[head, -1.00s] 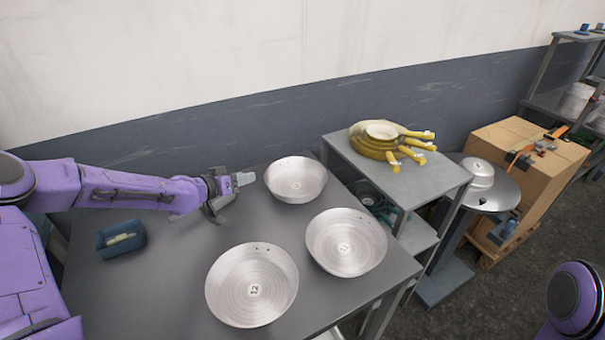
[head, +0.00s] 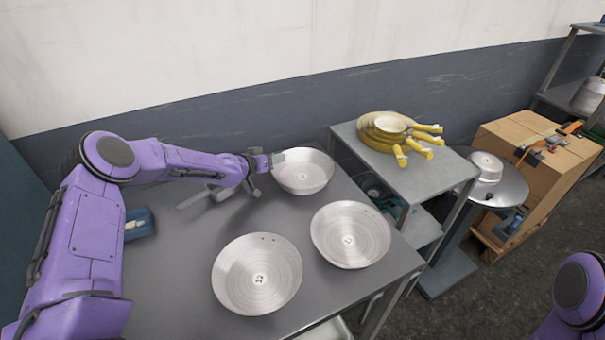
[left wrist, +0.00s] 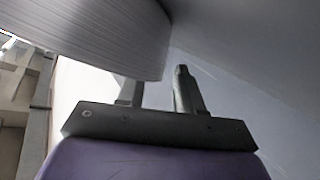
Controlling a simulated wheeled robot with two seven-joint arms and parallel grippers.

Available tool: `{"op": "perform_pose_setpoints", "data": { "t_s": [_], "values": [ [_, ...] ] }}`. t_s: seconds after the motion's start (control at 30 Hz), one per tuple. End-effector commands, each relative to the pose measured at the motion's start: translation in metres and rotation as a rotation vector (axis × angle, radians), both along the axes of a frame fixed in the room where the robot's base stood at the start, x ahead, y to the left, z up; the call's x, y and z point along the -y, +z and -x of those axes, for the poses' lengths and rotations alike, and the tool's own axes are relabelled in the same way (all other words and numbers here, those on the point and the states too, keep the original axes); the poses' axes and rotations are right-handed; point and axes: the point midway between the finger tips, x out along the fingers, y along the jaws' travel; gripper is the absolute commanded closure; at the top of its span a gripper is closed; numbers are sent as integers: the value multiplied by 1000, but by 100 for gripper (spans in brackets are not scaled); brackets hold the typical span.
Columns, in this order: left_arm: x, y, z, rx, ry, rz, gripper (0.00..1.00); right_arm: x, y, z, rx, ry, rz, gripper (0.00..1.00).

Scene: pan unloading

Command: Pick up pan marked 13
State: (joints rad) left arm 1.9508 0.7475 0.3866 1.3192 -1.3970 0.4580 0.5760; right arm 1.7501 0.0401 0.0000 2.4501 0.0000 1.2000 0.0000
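Three round silver pans lie on the grey table. The far pan (head: 303,172) is at the back right, the right pan (head: 350,235) is nearer, and the front pan (head: 257,274) is nearest. Each has a small mark on its base, too small to read surely. My left gripper (head: 274,160) is at the left rim of the far pan. In the left wrist view the fingers (left wrist: 158,82) stand apart, with the pan's ribbed wall (left wrist: 95,35) over one finger and its tip hidden. I see no clear grip. My right gripper is out of view.
A blue bin (head: 140,226) sits at the table's left. Beyond stand a round metal stand (head: 510,190) and a cardboard box (head: 545,165). The table (head: 180,285) is clear at front left.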

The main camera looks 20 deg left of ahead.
Motion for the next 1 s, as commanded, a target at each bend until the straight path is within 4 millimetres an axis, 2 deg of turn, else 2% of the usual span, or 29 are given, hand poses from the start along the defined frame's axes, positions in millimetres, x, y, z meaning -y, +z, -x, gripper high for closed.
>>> {"op": "perform_pose_setpoints", "data": {
  "t_s": [0.13, 0.23, 0.27, 0.77, 0.87, 1.0],
  "values": [
    [0, 0, 0, 0, 0, 0, 64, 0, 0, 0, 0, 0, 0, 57],
    [0, 0, 0, 0, 0, 0, 97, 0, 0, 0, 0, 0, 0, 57],
    [0, 0, 0, 0, 0, 0, 100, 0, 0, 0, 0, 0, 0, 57],
    [0, 1, 0, 2, 0, 2, 100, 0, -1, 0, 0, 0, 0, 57],
    [0, 9, 0, 5, -1, 0, 100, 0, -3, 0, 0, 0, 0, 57],
    [0, 41, -1, 8, -1, -1, 100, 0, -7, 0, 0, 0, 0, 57]
  ]
}}
